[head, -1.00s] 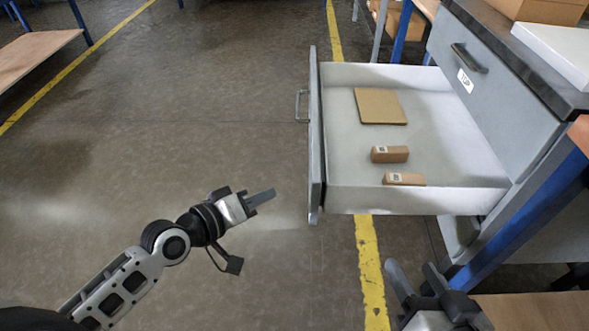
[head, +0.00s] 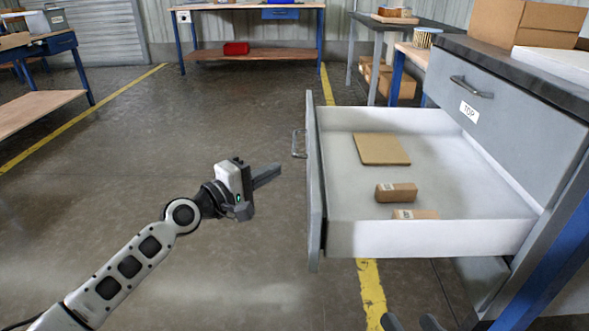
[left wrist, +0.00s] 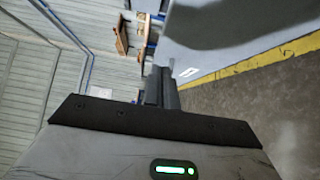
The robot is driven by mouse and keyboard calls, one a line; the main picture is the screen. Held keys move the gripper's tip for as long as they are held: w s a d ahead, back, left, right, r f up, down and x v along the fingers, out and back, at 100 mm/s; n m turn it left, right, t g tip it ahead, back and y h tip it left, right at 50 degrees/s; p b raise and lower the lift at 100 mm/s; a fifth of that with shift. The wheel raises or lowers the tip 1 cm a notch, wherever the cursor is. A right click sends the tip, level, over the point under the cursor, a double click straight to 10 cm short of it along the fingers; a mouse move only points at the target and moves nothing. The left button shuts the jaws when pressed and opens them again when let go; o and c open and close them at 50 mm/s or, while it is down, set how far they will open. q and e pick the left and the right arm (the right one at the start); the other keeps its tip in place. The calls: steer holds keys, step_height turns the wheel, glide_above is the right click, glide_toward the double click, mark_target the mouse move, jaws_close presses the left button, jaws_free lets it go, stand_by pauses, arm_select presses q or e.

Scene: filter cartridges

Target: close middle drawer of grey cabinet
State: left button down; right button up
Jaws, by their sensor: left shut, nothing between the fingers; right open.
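The grey cabinet (head: 520,100) stands at the right, and its top drawer front (head: 490,95), labelled TOP, is shut. The drawer below it (head: 430,237) is pulled far out to the left. Its grey front panel (head: 314,200) is seen nearly edge-on, with a bar handle (head: 299,143) on its left side. My left gripper (head: 268,176) is shut and empty, left of that panel, with a small gap in the picture. Its closed fingers also show in the left wrist view (left wrist: 160,88). My right gripper (head: 410,323) is open, with only its fingertips visible at the bottom edge.
Inside the open drawer lie a flat brown piece (head: 382,149) and two small boxes, one (head: 396,193) behind the other (head: 415,214). A blue cabinet-side post (head: 548,265) stands at the right. The floor left of the drawer is clear.

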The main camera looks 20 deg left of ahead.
arm_select(q)
steer(key=shift+w+d+p, duration=0.15)
steer(key=shift+w+d, duration=0.3)
steer(key=shift+d, duration=0.35)
steer(key=shift+w+d+p, duration=0.2)
steer(key=shift+w+d, duration=0.25)
steer(key=shift+d, duration=0.35)
steer(key=shift+w+d+p, duration=0.15)
steer(key=shift+w+d, duration=0.3)
steer(key=shift+d, duration=0.35)
